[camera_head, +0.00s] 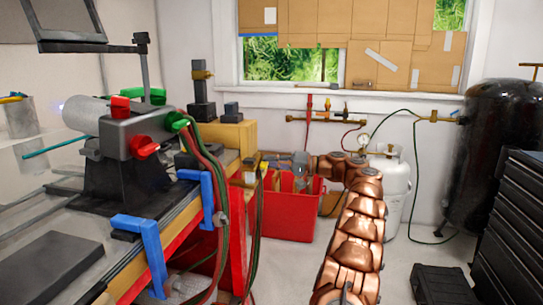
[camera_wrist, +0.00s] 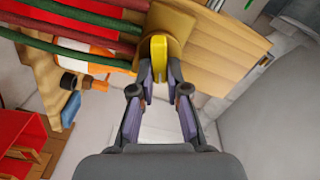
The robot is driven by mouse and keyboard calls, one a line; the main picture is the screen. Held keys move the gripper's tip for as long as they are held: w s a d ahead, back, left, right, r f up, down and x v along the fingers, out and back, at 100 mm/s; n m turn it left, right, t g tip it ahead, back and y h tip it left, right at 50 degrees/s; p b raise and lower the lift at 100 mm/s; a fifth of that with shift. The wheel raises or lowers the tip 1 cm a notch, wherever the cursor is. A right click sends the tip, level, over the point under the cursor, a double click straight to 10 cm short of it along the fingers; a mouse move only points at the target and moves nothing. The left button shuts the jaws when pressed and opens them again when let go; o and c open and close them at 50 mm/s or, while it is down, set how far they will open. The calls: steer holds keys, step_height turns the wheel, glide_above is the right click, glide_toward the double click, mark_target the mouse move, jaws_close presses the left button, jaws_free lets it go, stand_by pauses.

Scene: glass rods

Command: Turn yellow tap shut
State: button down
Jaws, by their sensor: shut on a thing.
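The yellow tap (camera_wrist: 157,48) stands upright at the top centre of the wrist view, on a tan-yellow fitting. My gripper (camera_wrist: 158,72) is shut on its lower part, with one finger on each side. In the head view my gripper (camera_head: 268,165) is at the end of my copper-coloured arm, beside the bench end. The tap is small there and partly hidden, so I cannot tell its angle well.
Red and green hoses (camera_wrist: 70,35) run close to the left of the tap. A red bin (camera_head: 285,215) stands below my arm. A blue clamp (camera_head: 145,245) grips the bench edge. A white gas cylinder (camera_head: 397,190) and a black drawer cabinet (camera_head: 515,220) are at right.

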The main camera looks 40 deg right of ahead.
steer(key=shift+d+f+m+p, duration=0.1)
steer(key=shift+f+m+p, duration=0.05)
steer(key=shift+m+p, duration=2.8)
steer(key=shift+f+n+p, duration=0.1)
steer(key=shift+n+p, duration=0.45)
steer(key=shift+p, duration=0.05)
steer(key=c, duration=1.2)
jaws_free()
steer(key=shift+o, duration=0.2)
steer(key=v, duration=1.2)
